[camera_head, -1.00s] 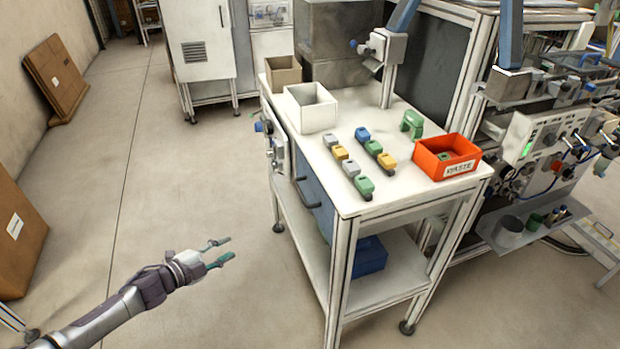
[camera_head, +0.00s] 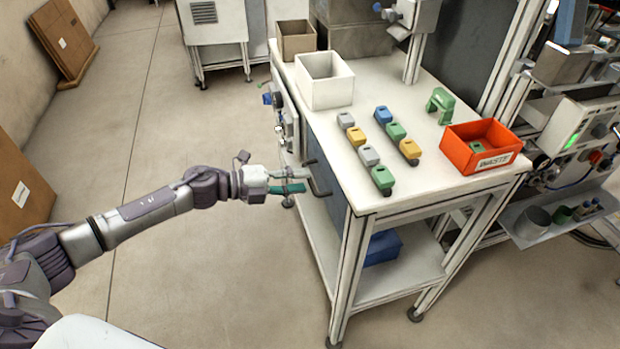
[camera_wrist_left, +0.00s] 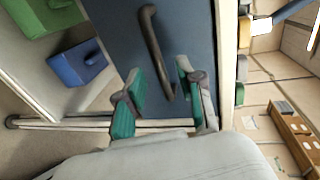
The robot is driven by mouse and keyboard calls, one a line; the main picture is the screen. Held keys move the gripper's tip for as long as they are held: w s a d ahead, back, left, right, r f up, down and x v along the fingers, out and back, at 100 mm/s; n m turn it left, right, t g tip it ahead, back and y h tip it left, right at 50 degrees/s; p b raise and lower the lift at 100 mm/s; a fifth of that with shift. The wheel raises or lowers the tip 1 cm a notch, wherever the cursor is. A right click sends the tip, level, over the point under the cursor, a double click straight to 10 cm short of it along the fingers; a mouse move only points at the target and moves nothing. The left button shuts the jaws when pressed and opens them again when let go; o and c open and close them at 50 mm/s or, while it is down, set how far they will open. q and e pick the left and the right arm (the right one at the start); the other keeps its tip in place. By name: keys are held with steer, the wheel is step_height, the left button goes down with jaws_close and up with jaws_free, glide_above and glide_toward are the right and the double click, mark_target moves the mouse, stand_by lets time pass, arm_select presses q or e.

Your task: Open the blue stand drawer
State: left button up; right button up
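The blue drawer (camera_head: 325,185) is in the left side of the white stand and looks shut. Its dark bar handle (camera_head: 318,179) stands out from the front. My left gripper (camera_head: 305,180) is at the handle, its green-tipped fingers apart. In the left wrist view the drawer front (camera_wrist_left: 195,25) fills the top middle. There the handle (camera_wrist_left: 155,52) runs down to between the two open fingertips (camera_wrist_left: 160,82), with gaps on both sides. My right gripper is in neither view.
The white stand top (camera_head: 345,110) holds a white box (camera_head: 324,88), small coloured blocks, a green bracket (camera_head: 440,104) and a red waste bin (camera_head: 470,157). A blue bin (camera_head: 383,247) is on the lower shelf. The floor left of the stand is clear.

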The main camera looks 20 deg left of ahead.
mark_target(310, 180)
arm_select(q)
steer(key=shift+x, duration=1.65)
jaws_close()
